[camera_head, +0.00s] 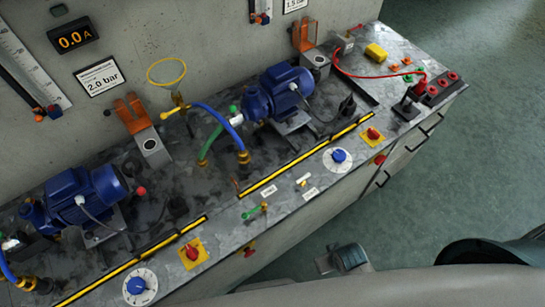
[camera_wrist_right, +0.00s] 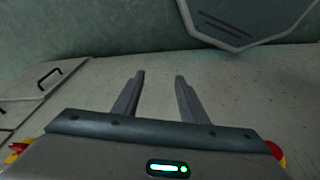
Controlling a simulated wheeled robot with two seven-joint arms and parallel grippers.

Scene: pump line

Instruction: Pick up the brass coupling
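I cannot single out one loose brass coupling. In the head view, brass-coloured fittings show at the end of the blue hose (camera_head: 243,157), at the lower end of the green hose (camera_head: 202,162), and beside the left pump (camera_head: 26,284) at the lower left. Another brass fitting (camera_head: 178,99) stands below a yellow ring. My right gripper (camera_wrist_right: 160,82) shows in the right wrist view with its two fingers apart and nothing between them. It points at plain grey surface, away from the fittings. My left gripper is not in view.
Two blue pumps (camera_head: 83,197) (camera_head: 277,92) stand on the grey metal bench top (camera_head: 215,205). Yellow-black strips, knobs and red switches line its front. A red cable (camera_head: 380,75) lies at the right end. Green floor (camera_head: 480,120) is open to the right.

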